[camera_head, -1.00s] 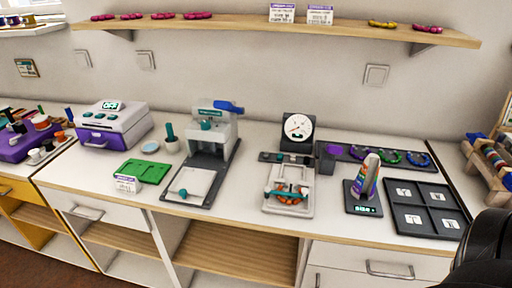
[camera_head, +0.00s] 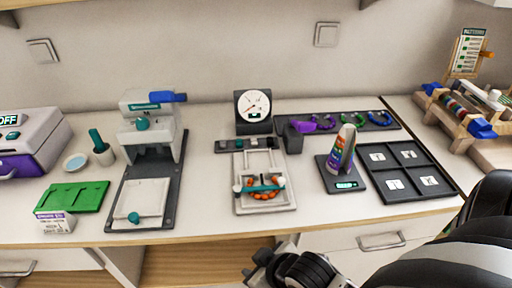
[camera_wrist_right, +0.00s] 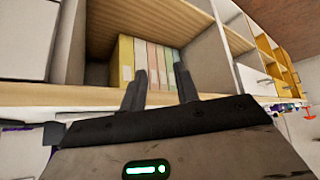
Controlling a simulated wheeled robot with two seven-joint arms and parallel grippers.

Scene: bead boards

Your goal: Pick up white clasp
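I cannot clearly make out a white clasp. Small white pieces or labels lie in the compartments of the black four-part tray (camera_head: 391,172) at the right of the counter in the head view. My right gripper (camera_head: 259,270) is low in the head view, in front of the counter's edge and away from the tray. In the right wrist view its two fingers (camera_wrist_right: 160,78) stand apart with nothing between them, facing a shelf below the counter. My left gripper is not in view.
On the counter (camera_head: 222,225) are a beading board with orange beads (camera_head: 265,205), a dial gauge (camera_head: 253,108), a small scale with a striped tube (camera_head: 344,150), a press (camera_head: 150,130) and a green tray (camera_head: 75,196). A wooden rack (camera_head: 462,118) stands far right.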

